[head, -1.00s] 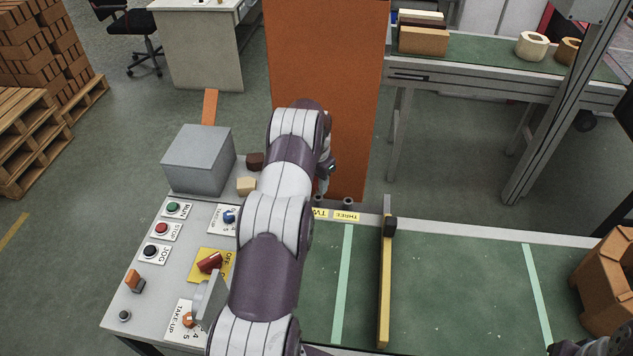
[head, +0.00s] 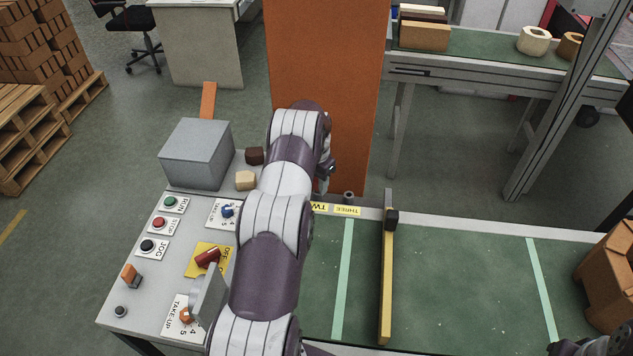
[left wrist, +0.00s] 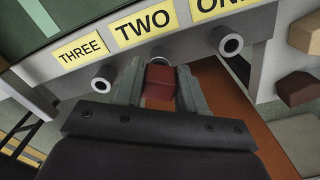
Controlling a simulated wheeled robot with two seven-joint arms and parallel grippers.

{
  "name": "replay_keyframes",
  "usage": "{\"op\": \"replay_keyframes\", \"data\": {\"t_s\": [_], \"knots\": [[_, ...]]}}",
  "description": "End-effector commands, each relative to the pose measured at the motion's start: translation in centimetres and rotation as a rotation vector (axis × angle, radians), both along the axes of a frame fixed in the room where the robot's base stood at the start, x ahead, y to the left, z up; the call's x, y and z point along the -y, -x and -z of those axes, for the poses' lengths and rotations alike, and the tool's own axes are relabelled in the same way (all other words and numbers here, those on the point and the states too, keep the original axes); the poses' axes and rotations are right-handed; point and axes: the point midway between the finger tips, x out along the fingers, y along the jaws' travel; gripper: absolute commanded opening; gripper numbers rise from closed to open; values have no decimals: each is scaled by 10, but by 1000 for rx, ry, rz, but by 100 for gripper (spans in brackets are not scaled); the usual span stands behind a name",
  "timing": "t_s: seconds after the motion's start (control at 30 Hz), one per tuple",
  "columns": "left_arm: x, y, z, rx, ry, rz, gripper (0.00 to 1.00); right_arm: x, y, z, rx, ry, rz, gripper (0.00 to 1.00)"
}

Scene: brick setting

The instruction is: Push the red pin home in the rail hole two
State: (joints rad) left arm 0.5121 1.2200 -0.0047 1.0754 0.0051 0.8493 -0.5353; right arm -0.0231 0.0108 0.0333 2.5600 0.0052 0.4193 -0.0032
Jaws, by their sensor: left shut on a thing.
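The red pin (left wrist: 160,83) sits between the fingers of my left gripper (left wrist: 158,92), which is shut on it. The pin lines up with the hole under the yellow TWO label (left wrist: 145,25). A ring of the hole's rim (left wrist: 160,61) shows just behind the pin; how deep the pin sits is hidden. In the head view my left gripper (head: 328,174) is at the far edge of the rail, partly hidden by my arm. A dark part of my right arm shows at the bottom right corner; its jaws are not clear.
Tube sockets under THREE (left wrist: 102,79) and ONE (left wrist: 230,44) flank the fingers closely. An orange panel (head: 325,75) stands behind the rail. A control panel with a grey box (head: 195,153) lies left. A yellow bar (head: 386,285) crosses the green belt (head: 450,290).

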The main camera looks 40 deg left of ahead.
Motion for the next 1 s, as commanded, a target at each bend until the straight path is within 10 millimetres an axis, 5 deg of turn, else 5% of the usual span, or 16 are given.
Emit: {"op": "replay_keyframes", "data": {"t_s": [0.33,0.37,0.43,0.63,0.73,1.0], "knots": [[0,0,12,0,0,0,3,0,0,10,0,0,0,43],[0,0,11,0,0,0,46,0,0,9,0,0,0,43],[0,0,10,0,0,0,69,0,0,8,0,0,0,43],[0,0,10,0,0,0,70,0,0,8,0,0,0,43],[0,0,10,0,0,0,91,0,0,8,0,0,0,43],[0,0,10,0,0,0,91,0,0,8,0,0,0,43]]}}
